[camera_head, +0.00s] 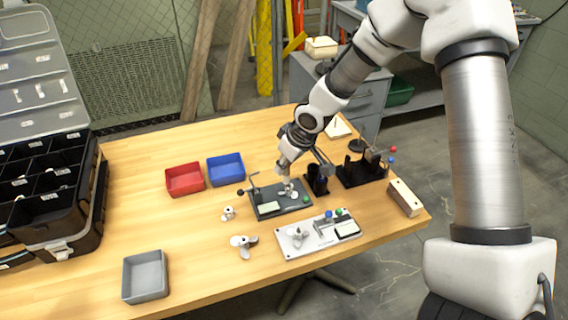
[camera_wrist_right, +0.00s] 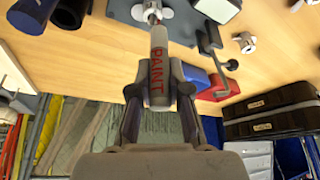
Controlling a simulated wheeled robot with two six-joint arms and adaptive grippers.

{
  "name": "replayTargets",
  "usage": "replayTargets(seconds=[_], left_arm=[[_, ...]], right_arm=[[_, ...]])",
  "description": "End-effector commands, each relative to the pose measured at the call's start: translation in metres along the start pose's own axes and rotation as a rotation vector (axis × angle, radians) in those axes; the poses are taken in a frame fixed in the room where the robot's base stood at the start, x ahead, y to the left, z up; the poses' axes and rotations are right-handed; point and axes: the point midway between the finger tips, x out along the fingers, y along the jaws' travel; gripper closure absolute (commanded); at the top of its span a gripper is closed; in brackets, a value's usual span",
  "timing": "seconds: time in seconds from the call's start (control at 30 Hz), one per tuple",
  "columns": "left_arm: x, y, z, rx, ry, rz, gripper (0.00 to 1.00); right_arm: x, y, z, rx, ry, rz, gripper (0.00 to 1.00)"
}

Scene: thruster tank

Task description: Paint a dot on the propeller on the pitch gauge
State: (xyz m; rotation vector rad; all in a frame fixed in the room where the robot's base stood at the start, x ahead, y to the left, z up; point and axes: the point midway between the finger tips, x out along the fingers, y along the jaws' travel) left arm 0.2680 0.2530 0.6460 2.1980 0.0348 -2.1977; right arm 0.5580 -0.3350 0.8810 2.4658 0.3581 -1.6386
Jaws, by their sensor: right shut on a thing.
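My right gripper (camera_head: 284,167) points down over a dark grey plate (camera_head: 268,208), which looks like the pitch gauge, with a black-knobbed arm at its left. In the right wrist view the gripper (camera_wrist_right: 159,92) is shut on a white paint pen (camera_wrist_right: 158,58) marked PAINT in red. A silver propeller (camera_head: 287,191) sits on the dark plate; it also shows in the wrist view (camera_wrist_right: 147,8). The pen's red tip end is at the propeller; I cannot tell if it touches. No dot is visible. My left gripper is not in view.
A white plate (camera_head: 283,245) with a propeller (camera_head: 298,235) lies in front. Two loose propellers (camera_head: 229,213) (camera_head: 243,245) lie left. Red (camera_head: 185,180), blue (camera_head: 226,168) and grey (camera_head: 145,277) bins stand left. A black holder (camera_head: 316,182) is close right of the gripper.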

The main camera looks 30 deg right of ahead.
Motion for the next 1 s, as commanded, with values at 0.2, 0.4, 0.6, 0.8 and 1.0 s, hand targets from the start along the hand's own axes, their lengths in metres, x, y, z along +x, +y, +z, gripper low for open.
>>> replayTargets(seconds=[0.2,0.4,0.6,0.8,1.0], left_arm=[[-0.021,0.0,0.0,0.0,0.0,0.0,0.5],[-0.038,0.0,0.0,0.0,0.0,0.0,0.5],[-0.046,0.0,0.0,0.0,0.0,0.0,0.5],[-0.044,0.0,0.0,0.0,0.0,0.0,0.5],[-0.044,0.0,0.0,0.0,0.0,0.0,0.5]], right_arm=[[-0.021,0.0,-0.009,0.001,0.0,0.0,1.0],[-0.038,0.0,-0.016,0.0,0.0,0.0,1.0],[-0.047,0.0,-0.02,0.0,0.0,0.0,1.0],[-0.045,0.0,-0.019,0.0,0.0,0.0,1.0],[-0.045,0.0,-0.019,0.0,0.0,0.0,1.0]])
